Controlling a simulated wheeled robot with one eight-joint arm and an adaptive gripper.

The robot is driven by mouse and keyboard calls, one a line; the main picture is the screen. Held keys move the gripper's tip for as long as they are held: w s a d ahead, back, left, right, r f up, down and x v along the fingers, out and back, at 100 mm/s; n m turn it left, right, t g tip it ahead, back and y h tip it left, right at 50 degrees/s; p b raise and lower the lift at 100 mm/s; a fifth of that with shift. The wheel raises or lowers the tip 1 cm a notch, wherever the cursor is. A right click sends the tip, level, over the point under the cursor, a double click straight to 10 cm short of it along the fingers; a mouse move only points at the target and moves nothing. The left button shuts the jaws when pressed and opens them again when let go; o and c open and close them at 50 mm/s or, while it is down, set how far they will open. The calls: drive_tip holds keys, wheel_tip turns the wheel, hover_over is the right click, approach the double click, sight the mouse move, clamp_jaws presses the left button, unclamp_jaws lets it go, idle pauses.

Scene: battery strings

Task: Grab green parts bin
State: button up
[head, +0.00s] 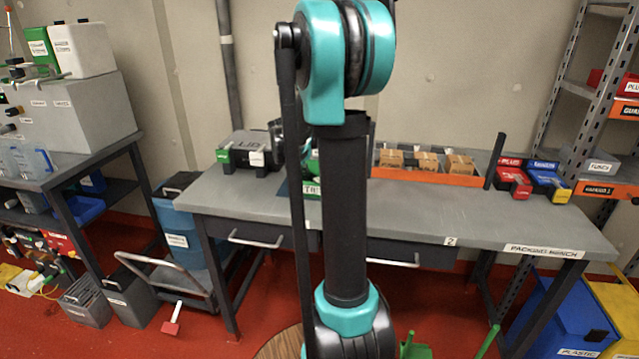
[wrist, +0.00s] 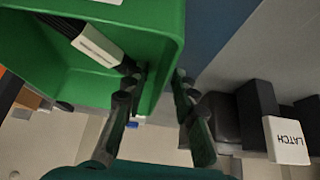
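The green parts bin (wrist: 165,22) fills the upper left of the wrist view, with its open inside showing. A black bundle with a white label (wrist: 97,45) lies in it. In the head view only slivers of the green bin (head: 313,170) show on the bench, behind my arm. My gripper (wrist: 158,78) is open at the bin's right wall. Its left finger overlaps the bin's inside and its right finger is beyond the wall, over the blue-grey surface. A gap shows between the fingers; contact with the wall cannot be told.
The packing bench (head: 440,212) has bare grey top at the front. An orange tray (head: 425,177) with brown boxes stands right of the green bin. A black case with a latch label (wrist: 258,100) is close right of my gripper. Red and blue bins (head: 548,180) stand farther right.

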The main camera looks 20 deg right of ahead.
clamp_jaws()
drive_tip(key=shift+r, duration=0.15)
